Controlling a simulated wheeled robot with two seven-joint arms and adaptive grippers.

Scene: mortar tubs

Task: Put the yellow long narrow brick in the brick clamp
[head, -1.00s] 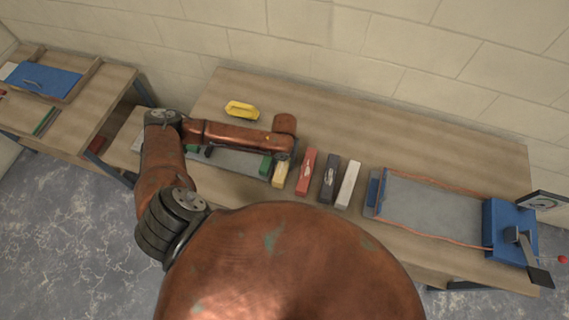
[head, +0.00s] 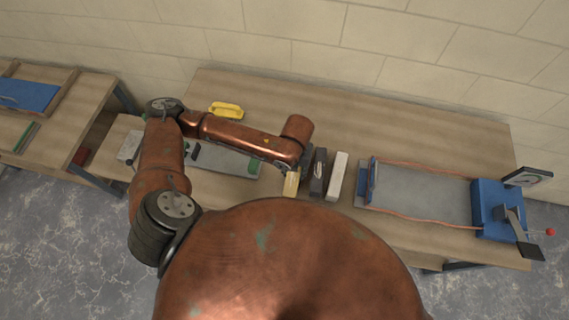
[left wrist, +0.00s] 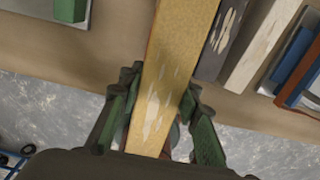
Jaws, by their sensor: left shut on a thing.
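The yellow long narrow brick (left wrist: 172,60) is between the green-padded fingers of my left gripper (left wrist: 158,82), which is shut on it. In the head view the brick's near end (head: 291,184) shows below my forearm, left of a dark grey brick; the rest is hidden. A thin red edge shows along the brick's left side in the left wrist view. A blue clamp-like device (head: 492,207) with a lever, a dial and a grey bed (head: 420,190) between copper rails stands at the table's right. My right gripper is not in view.
A dark grey brick (head: 319,174) and a whitish brick (head: 338,175) stand side by side right of my gripper. A grey tray (head: 228,161) with green parts lies left. A yellow handled tool (head: 226,109) lies behind. The table's back right is clear.

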